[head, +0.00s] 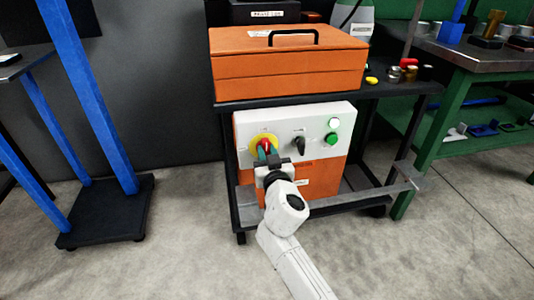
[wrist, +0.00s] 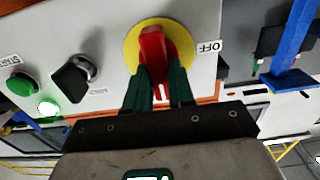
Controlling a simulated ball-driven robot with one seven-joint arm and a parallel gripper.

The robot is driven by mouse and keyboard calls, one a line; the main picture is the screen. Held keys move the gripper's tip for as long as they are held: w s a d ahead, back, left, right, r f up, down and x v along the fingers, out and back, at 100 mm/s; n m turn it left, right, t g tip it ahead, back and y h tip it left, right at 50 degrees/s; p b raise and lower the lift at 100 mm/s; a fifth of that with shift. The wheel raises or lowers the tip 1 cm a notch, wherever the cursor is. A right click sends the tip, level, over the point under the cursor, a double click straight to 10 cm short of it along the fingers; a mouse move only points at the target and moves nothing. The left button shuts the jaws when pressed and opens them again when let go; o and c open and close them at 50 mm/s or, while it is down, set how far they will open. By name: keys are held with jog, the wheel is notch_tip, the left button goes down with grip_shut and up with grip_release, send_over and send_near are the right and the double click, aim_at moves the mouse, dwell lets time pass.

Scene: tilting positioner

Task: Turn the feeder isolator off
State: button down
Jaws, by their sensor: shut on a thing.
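The feeder isolator is a red rotary handle (wrist: 152,46) on a round yellow plate (wrist: 131,49), on the grey face of a control box (head: 315,118). In the head view the yellow plate (head: 255,143) shows at the box's upper left, partly hidden by my gripper (head: 268,151). My gripper (wrist: 157,80) has its two green fingers on either side of the handle, shut on it. The handle stands roughly upright in the wrist view. An OFF label (wrist: 209,47) appears upside down to the right of the plate there.
A black selector (head: 299,143), a green button (head: 331,139) and a white lamp (head: 334,123) sit right of the isolator. An orange case (head: 290,70) lies on the cart shelf above. A blue-framed stand (head: 75,75) is at left, a green bench (head: 440,100) at right.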

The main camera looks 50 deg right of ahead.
jog(key=shift+w+a+f+n+p, duration=0.1)
jog(key=shift+a+n, duration=0.05)
jog(key=shift+n, duration=2.8)
jog(key=shift+w+a+f+n+p, duration=0.1)
jog(key=shift+w+n+p, duration=0.05)
jog(key=shift+n, duration=2.85)
jog(key=shift+w+a+f+n+p, duration=0.1)
jog(key=shift+a+n, duration=0.05)
jog(key=shift+n, duration=2.8)
jog(key=c, duration=1)
grip_release()
jog(key=shift+d, duration=0.1)
jog(key=shift+o, duration=0.2)
jog(key=shift+s+f, duration=0.1)
jog(key=shift+s, duration=0.05)
jog(key=v, duration=1)
jog(key=shift+s+a, duration=0.2)
jog(key=shift+a, duration=0.1)
